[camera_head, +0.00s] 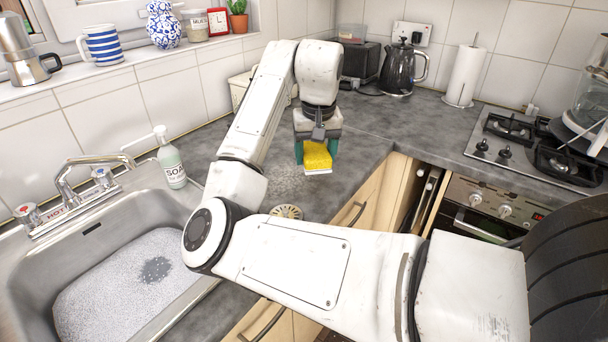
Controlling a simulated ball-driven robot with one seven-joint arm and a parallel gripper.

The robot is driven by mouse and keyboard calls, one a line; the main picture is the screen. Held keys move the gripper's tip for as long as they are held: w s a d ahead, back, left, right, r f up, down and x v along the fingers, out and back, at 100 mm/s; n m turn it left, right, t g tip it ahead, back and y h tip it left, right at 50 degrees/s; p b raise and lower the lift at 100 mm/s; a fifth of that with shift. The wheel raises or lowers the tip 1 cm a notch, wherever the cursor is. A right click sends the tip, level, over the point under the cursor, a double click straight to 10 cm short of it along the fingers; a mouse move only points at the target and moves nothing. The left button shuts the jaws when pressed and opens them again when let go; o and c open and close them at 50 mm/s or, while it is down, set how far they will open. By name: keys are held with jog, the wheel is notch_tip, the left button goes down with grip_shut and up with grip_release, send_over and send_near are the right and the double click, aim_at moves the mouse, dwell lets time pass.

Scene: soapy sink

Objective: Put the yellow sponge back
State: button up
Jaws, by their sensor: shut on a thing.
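The yellow sponge (317,155) has a yellow top and a pale lower edge. My gripper (317,150) points down over the grey worktop right of the sink, with its green fingers on both sides of the sponge. It is shut on the sponge. I cannot tell whether the sponge touches the worktop or hangs above it. A small round pale dish with slots (287,211) lies on the worktop near its front edge, partly hidden by my arm.
The sink (195,292) with foamy water is at the left, with a tap (75,187) and soap bottle (171,160) behind it. A kettle (402,68), paper roll (465,75) and hob (540,145) stand to the right. A drawer or door below the worktop looks open.

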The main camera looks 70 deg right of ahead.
send_over(304, 181)
notch_tip(304, 181, down, 6)
jog(key=shift+s+a+f, duration=0.1)
jog(key=f, duration=0.2)
jog(key=shift+w+f, duration=0.2)
jog(key=shift+f, duration=0.55)
jog(key=shift+f+p, duration=0.1)
jog(key=shift+p, duration=0.2)
jog(key=shift+s+f, duration=0.15)
jog(key=shift+f, duration=0.55)
jog(key=o, duration=0.8)
jog(key=shift+o, duration=0.6)
jog(key=shift+r, duration=0.25)
jog(key=r, duration=0.4)
jog(key=a+r, duration=0.1)
jog(key=r, duration=0.8)
jog(key=shift+s+a, duration=0.15)
jog(key=shift+s, duration=0.2)
